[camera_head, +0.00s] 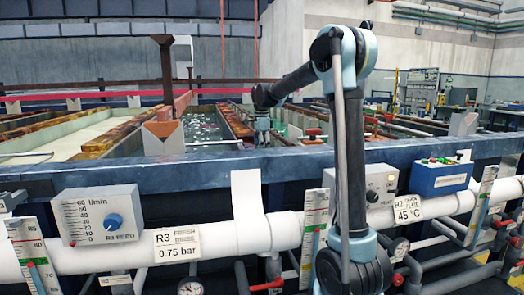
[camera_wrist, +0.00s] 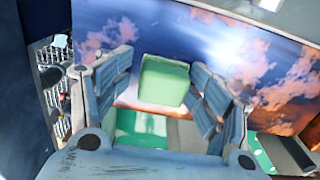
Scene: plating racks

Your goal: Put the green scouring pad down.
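The green scouring pad (camera_wrist: 163,82) is a small pale green block in the wrist view. It sits between the fingertips of my gripper (camera_wrist: 162,75), with a finger close on each side. The fingers are partly closed and look shut on the pad, though contact on the left side is hard to make out. In the head view my gripper (camera_head: 262,125) points down near the far side of the blue rail, by the tanks. The pad cannot be made out there.
A blue rail (camera_head: 105,174) runs across the front of the tanks. A tank with rusty walls (camera_head: 232,122) lies just left of my gripper. In the wrist view a rust-stained shiny wall (camera_wrist: 275,60) stands behind the pad, and another green surface (camera_wrist: 140,124) shows below it.

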